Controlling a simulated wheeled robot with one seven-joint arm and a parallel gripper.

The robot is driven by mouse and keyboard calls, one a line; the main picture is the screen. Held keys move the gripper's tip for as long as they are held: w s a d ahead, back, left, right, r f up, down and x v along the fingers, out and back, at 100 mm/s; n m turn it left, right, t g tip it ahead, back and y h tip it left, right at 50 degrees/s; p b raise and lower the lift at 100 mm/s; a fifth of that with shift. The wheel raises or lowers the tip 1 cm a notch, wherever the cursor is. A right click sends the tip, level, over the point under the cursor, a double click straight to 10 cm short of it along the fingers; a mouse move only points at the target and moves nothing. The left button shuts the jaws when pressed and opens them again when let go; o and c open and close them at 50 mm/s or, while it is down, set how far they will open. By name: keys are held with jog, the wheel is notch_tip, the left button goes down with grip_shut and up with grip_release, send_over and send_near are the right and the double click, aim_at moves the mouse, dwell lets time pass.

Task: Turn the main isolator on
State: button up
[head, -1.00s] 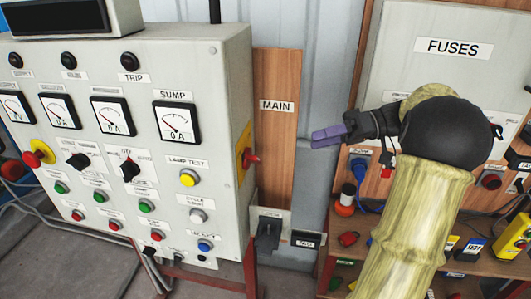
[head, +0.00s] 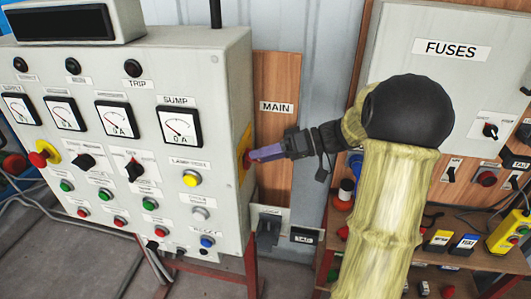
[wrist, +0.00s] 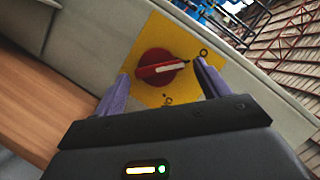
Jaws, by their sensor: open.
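The main isolator is a red rotary knob (wrist: 157,68) with a white pointer line, on a yellow plate (wrist: 180,40) on the side of the grey control cabinet (head: 222,120). In the wrist view the knob lies between and beyond my two purple fingers. My gripper (wrist: 160,90) is open, with one finger on each side of the knob. In the head view my gripper (head: 262,154) reaches the cabinet's right side and mostly hides the knob. I cannot tell whether the fingers touch it. The pointer line lies roughly across the wrist picture, towards a small ring mark on the right.
A wooden board with a MAIN label (head: 277,107) stands behind the cabinet. The FUSES cabinet (head: 400,50) stands at the right above a wooden bench (head: 470,262) with several items. A grey box (head: 267,232) sits low behind my gripper.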

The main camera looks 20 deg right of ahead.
jog(key=shift+c, duration=0.2)
jog(key=c, duration=0.9)
jog(key=shift+c, duration=0.2)
jog(key=shift+m, duration=0.3)
jog(key=shift+w+d+f+m+t+y+p, duration=0.1)
jog(key=shift+f+m+t+y+p, duration=0.2)
jog(key=shift+m+y+p, duration=1.6)
jog(key=shift+w+d+f+m+t+y+p, duration=0.15)
jog(key=shift+f+m+t+p, duration=0.2)
jog(key=shift+m, duration=3.2)
jog(key=shift+s+a+f+m+t+y+p, duration=0.15)
jog(key=shift+f+m+y+p, duration=0.55)
jog(key=shift+m, duration=2.05)
jog(key=shift+w+d+r+y+p, duration=0.1)
jog(key=shift+r+y+p, duration=0.15)
jog(key=shift+y+p, duration=0.1)
jog(key=o, duration=1)
